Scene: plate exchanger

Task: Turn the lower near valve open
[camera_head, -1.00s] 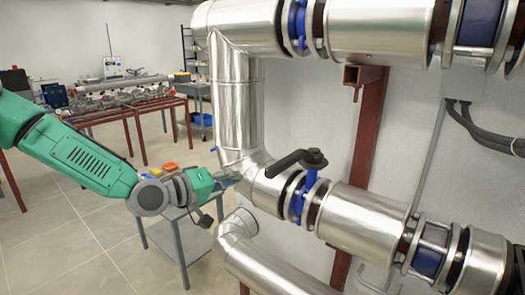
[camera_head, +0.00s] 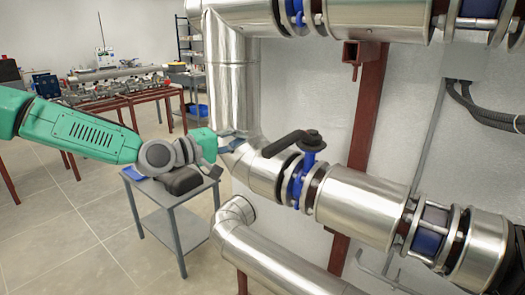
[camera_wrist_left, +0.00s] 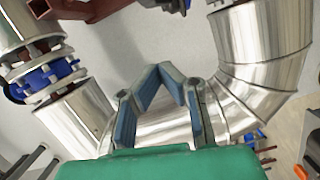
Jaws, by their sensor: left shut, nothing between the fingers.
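The lower near valve has a black lever handle (camera_head: 288,144) on top of a blue body (camera_head: 297,182), set in the lower silver pipe. A dark part at the top edge of that view is too cropped to identify. My right gripper is in neither view.
A silver pipe (camera_head: 233,95) rises behind my left gripper, and another pipe (camera_head: 265,260) runs below. A red post (camera_head: 366,115) stands behind the valve. A small grey table (camera_head: 180,197) stands under my left arm. Open floor lies at the lower left.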

